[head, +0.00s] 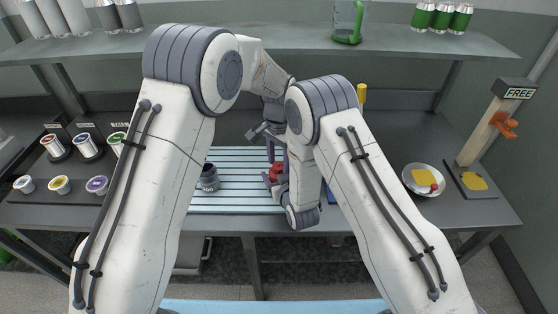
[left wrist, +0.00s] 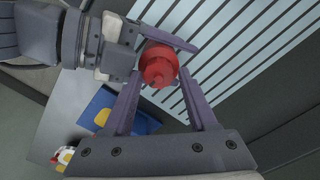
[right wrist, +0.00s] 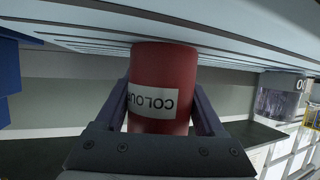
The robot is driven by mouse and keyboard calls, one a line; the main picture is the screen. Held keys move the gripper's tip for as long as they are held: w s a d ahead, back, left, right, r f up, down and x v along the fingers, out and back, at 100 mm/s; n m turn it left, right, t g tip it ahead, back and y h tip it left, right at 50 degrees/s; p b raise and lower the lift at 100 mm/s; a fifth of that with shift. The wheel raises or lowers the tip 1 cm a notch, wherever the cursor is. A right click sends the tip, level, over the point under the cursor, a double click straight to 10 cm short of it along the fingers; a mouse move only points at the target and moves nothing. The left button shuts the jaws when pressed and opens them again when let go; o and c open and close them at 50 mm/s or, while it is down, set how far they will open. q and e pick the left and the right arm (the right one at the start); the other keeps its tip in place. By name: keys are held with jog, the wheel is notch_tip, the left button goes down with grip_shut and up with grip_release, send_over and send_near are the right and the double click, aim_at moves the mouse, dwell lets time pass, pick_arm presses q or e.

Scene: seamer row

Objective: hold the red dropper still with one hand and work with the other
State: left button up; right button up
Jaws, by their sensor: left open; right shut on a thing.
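The red dropper (head: 277,167) is over the front of the slatted mat (head: 235,202), right of its middle. My right gripper (head: 274,179) is shut around its body, which carries an upside-down "COLOUR" label in the right wrist view (right wrist: 160,80). In the left wrist view, the dropper's rounded red top (left wrist: 158,62) faces the camera, with my right fingers on either side. My left gripper (head: 272,148) is open just above the dropper. Its fingertips lie either side of the red top in the left wrist view; I cannot tell whether they touch it.
A dark labelled jar (head: 209,179) stands on the mat to the left. Coffee pods (head: 60,184) sit further left. A bowl (head: 423,179) and a "FREE" stand (head: 484,140) are at right. A shelf (head: 280,46) crosses behind. My arms are close together.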

aim_at(279, 165)
pick_arm(q)
notch_tip(279, 165, up, 8)
jog(key=shift+r, duration=0.1)
dwell(0.4)
notch_tip(279, 165, down, 8)
jog(key=n, duration=1.2)
dwell(0.4)
grip_shut()
